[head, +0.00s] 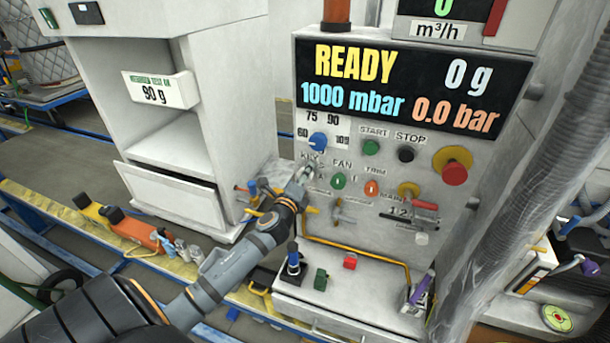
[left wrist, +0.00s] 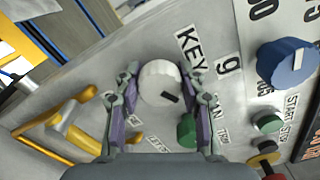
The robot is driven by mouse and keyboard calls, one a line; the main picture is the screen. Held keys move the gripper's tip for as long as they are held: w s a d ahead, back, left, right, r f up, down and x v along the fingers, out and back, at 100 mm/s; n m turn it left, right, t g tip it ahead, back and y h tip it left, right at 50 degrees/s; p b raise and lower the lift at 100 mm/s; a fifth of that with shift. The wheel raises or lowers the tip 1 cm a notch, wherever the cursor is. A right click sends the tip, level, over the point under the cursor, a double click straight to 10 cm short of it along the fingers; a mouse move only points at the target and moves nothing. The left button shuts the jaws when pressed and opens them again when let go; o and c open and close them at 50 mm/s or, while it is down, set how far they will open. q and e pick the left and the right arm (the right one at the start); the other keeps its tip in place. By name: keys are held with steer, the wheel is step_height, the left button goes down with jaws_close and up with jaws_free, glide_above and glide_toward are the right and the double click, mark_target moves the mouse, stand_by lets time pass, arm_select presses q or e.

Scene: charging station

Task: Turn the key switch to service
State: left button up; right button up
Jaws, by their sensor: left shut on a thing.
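The key switch (left wrist: 160,84) is a round pale knob with a dark slot mark, below the KEY label (head: 311,157) on the white panel. In the left wrist view it sits between the fingers of my left gripper (left wrist: 163,90), which is shut on it. The slot mark slants across the knob's lower right. In the head view my left gripper (head: 300,180) reaches the panel from the lower left and hides most of the switch. The position labels around the knob are partly covered or too small to read. My right gripper is not in view.
A blue selector knob (head: 318,141) sits just above the switch, and the green FAN knob (head: 338,180) close to its right. Yellow-handled valves (left wrist: 70,138) lie near the gripper. A red mushroom button (head: 454,173) is farther right. The display (head: 410,83) reads READY.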

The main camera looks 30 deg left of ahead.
arm_select(q)
steer(key=o, duration=1.1)
steer(key=shift+o, duration=0.2)
steer(key=v, duration=1.2)
steer(key=shift+a+f, duration=0.1)
